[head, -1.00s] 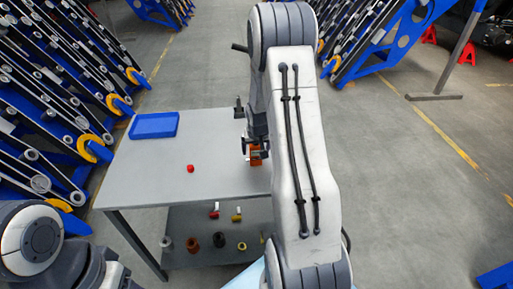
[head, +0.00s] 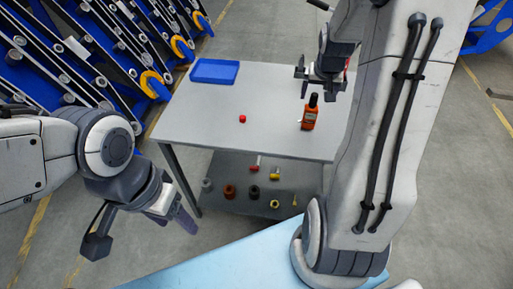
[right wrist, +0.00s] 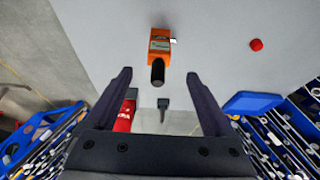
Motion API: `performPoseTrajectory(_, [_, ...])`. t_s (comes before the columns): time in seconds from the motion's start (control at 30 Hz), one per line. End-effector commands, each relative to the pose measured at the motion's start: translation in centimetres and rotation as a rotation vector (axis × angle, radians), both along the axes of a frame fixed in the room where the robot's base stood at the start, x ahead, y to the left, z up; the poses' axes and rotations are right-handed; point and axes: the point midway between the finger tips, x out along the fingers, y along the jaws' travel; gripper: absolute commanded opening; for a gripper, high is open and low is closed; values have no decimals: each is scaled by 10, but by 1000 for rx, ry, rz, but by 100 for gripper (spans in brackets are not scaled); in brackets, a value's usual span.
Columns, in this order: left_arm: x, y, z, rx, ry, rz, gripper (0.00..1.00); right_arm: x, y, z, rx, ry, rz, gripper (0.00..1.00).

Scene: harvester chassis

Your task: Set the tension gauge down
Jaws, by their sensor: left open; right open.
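The tension gauge, an orange body with a black end (head: 309,117), is on the grey table (head: 215,112) near its right side. I cannot tell for sure whether it stands or lies. In the right wrist view the gauge (right wrist: 159,46) is beyond the fingertips, its black end towards the gap between them. My right gripper (head: 319,80) is open and empty, just beyond the gauge and apart from it; its spread fingers also show in the right wrist view (right wrist: 158,77). My left gripper (head: 142,232) is open and empty, left of the table's front and clear of it.
A blue tray (head: 214,71) is at the table's back left. A small red piece (head: 242,119) lies mid-table. Several small parts rest on the lower shelf (head: 235,170). Blue racks with rollers (head: 90,60) stand to the left. Much of the tabletop is clear.

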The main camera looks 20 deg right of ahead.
Motion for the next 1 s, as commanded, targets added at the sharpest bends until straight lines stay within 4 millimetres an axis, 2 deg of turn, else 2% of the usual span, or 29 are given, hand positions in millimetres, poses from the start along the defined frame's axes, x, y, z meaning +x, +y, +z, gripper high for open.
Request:
performPoseTrajectory(0.07, [0,0,0,0,0,0,63,2,15,3,4,5,32,87])
performPoseTrajectory(0.13, [0,0,0,0,0,0,63,4,45,7,13,18,94,87])
performPoseTrajectory(0.17, [0,0,0,0,0,0,63,4,63,10,17,26,133,87])
performPoseTrajectory(0.27, [0,0,0,0,0,0,63,-7,138,19,40,67,300,87])
performPoseTrajectory(0.3, [0,0,0,0,0,0,63,-18,171,23,48,88,380,87])
performPoseTrajectory(0.37, [0,0,0,0,0,0,63,-39,216,28,59,122,501,87])
performPoseTrajectory(0.4, [0,0,0,0,0,0,63,-57,243,31,64,146,579,87])
performPoseTrajectory(0.47, [0,0,0,0,0,0,63,-87,278,34,70,183,698,87])
performPoseTrajectory(0.5, [0,0,0,0,0,0,63,-108,297,36,73,208,773,87])
performPoseTrajectory(0.53, [0,0,0,0,0,0,63,-124,309,37,74,228,828,87])
performPoseTrajectory(0.6, [0,0,0,0,0,0,63,-159,329,39,72,266,943,87])
performPoseTrajectory(0.73, [0,0,0,0,0,0,63,-208,346,39,66,326,1098,87])
performPoseTrajectory(0.83, [0,0,0,0,0,0,63,-229,349,39,61,353,1163,87])
performPoseTrajectory(1.0, [0,0,0,0,0,0,63,-237,349,39,59,366,1190,87])
